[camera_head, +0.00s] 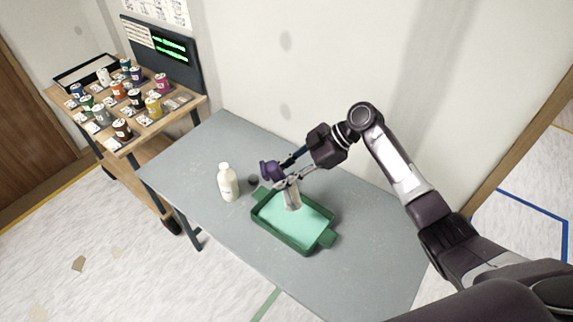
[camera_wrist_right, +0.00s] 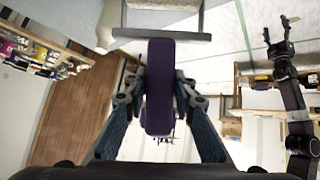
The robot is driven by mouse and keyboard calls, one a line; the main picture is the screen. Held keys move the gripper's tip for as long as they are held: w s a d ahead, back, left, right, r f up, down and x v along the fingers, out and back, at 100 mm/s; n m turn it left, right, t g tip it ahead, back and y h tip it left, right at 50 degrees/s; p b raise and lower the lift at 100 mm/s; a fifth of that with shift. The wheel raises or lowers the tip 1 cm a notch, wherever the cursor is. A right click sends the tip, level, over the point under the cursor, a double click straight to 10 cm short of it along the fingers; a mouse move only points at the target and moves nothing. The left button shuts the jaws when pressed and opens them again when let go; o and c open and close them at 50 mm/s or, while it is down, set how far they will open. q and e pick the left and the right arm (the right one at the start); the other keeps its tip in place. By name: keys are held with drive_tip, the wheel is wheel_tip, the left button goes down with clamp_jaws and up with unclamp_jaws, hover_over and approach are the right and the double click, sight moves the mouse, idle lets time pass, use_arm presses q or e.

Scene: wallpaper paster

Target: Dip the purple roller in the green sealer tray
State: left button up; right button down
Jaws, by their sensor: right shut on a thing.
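The purple roller (camera_head: 268,170) has a purple handle, a thin metal frame and a pale sleeve (camera_head: 291,196). My right gripper (camera_head: 283,163) is shut on the handle; the right wrist view shows the purple handle (camera_wrist_right: 158,95) between the fingers. The sleeve hangs down over the green sealer tray (camera_head: 261,230), its lower end at the mint-green sealer (camera_head: 297,222). I cannot tell how far it is in the sealer. The tray lies on the grey table. My left gripper (camera_wrist_right: 278,33) shows only in the right wrist view, with its fingers apart and empty.
A wooden cart (camera_head: 155,155) with several paint cans stands at the left. The table's near right part is clear.

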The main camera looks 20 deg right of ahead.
sight(286, 194)
drive_tip(key=shift+w+d+m+t+p, duration=0.15)
drive_tip(key=shift+d+m+t+p, duration=0.25)
drive_tip(key=shift+m+t, duration=0.55)
drive_tip(key=shift+w+d+f+m+t, duration=0.15)
drive_tip(key=shift+d+f+m+t, duration=0.1)
drive_tip(key=shift+f+m, duration=0.1)
wheel_tip(286, 194, down, 6)
drive_tip(key=b, duration=0.7)
drive_tip(key=shift+f, duration=1.65)
drive_tip(key=shift+f, duration=0.35)
drive_tip(key=shift+f, duration=0.9)
